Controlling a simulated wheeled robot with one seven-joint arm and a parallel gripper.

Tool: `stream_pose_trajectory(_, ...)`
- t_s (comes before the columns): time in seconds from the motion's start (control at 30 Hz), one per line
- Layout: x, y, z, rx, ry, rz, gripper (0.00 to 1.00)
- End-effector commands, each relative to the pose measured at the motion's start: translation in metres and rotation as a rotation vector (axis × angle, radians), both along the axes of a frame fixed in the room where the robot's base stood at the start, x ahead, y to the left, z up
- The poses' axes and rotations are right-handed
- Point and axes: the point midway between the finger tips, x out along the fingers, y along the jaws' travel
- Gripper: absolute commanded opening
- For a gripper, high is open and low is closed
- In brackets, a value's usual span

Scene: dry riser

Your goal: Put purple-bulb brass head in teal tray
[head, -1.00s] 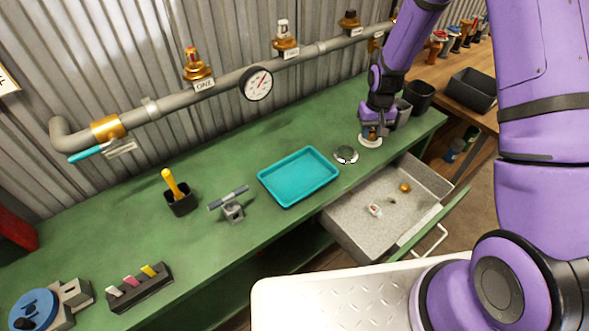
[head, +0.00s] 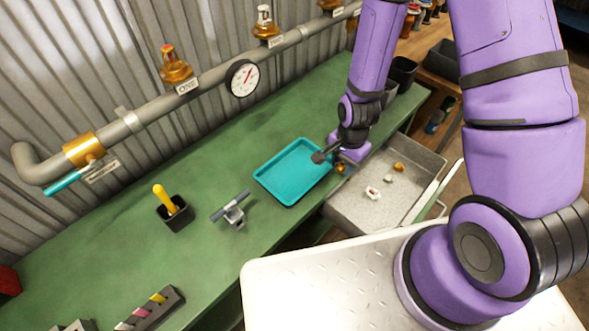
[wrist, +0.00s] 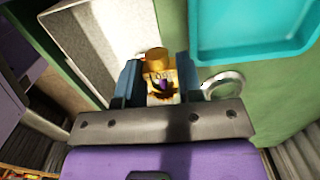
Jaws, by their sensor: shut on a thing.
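My gripper (wrist: 157,82) is shut on a brass head (wrist: 157,60) with a purple bulb, seen between the two fingers in the wrist view. In the head view my gripper (head: 343,163) is at the right edge of the teal tray (head: 272,191), and only a small brass bit of the head (head: 340,169) shows below it. The teal tray lies empty on the green bench and also shows at the top right of the wrist view (wrist: 250,58). The held head is beside the tray, not over its middle.
An open grey drawer (head: 352,207) with a few small parts lies right of the tray. A small vise (head: 234,213) and a black cup with a yellow handle (head: 174,212) stand left of it. A pipe with a gauge (head: 242,78) runs along the wall.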

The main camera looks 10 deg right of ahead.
Motion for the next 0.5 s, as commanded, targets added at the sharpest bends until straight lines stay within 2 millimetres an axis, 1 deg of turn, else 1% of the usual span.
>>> stream_pose_trajectory(0.03, 0.005, 0.012, -0.001, 0.001, -0.001, 0.007, 0.05)
stream_pose_trajectory(0.1, 0.010, 0.027, -0.003, 0.001, -0.001, 0.008, 0.05)
stream_pose_trajectory(0.4, 0.034, 0.091, -0.009, 0.001, -0.001, 0.008, 0.05)
stream_pose_trajectory(0.5, 0.040, 0.108, -0.011, 0.000, 0.000, 0.007, 0.05)
